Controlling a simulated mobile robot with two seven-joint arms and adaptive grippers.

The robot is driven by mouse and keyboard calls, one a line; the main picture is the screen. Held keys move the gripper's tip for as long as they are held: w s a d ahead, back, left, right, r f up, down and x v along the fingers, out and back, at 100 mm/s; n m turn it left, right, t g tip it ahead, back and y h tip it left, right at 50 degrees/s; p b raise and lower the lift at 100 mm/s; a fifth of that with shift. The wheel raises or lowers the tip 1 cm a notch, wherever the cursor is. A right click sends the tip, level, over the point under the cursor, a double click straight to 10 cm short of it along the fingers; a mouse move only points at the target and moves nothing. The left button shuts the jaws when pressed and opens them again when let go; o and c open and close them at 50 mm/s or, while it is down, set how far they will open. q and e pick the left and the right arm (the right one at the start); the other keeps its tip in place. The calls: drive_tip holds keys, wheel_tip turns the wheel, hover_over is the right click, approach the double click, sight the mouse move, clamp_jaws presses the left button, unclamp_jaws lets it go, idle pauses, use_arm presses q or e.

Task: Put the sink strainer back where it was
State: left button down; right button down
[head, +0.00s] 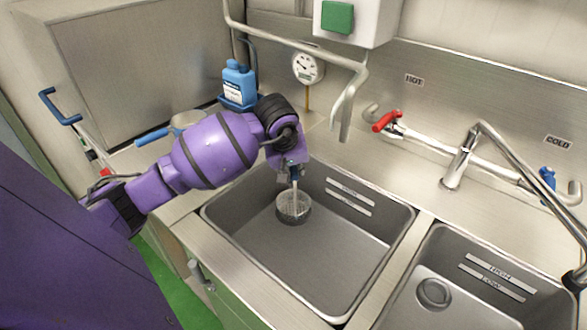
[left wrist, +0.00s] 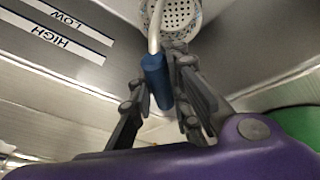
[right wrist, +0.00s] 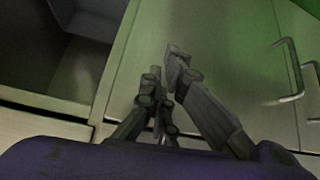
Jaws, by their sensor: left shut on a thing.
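The sink strainer (head: 293,206) is a pale perforated basket with a thin stem and a blue handle. It hangs upright in the left sink basin (head: 345,262), low near the basin's back left. I cannot tell whether it touches the floor; any drain beneath it is hidden. My left gripper (head: 292,172) is shut on its handle above the basket. In the left wrist view the blue handle (left wrist: 156,80) lies between the fingers, with the holed basket (left wrist: 181,15) beyond. My right gripper (right wrist: 165,70) points at green cabinet fronts, with no object visible between its fingers.
The right basin (head: 455,270) has a round drain (head: 434,293). A bent spout (head: 348,100) hangs behind the left basin. A tap (head: 458,165) with a red handle (head: 386,121) stands at the back. A blue bottle (head: 239,85) stands behind my left arm.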

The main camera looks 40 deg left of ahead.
use_arm(q)
drive_tip(key=shift+f, duration=0.2)
drive_tip(key=c, duration=1.6)
unclamp_jaws()
drive_tip(key=shift+r, duration=0.1)
drive_tip(key=shift+c, duration=0.2)
drive_tip(key=shift+r, duration=0.45)
drive_tip(key=v, duration=1.1)
drive_tip(key=shift+s+r, duration=0.15)
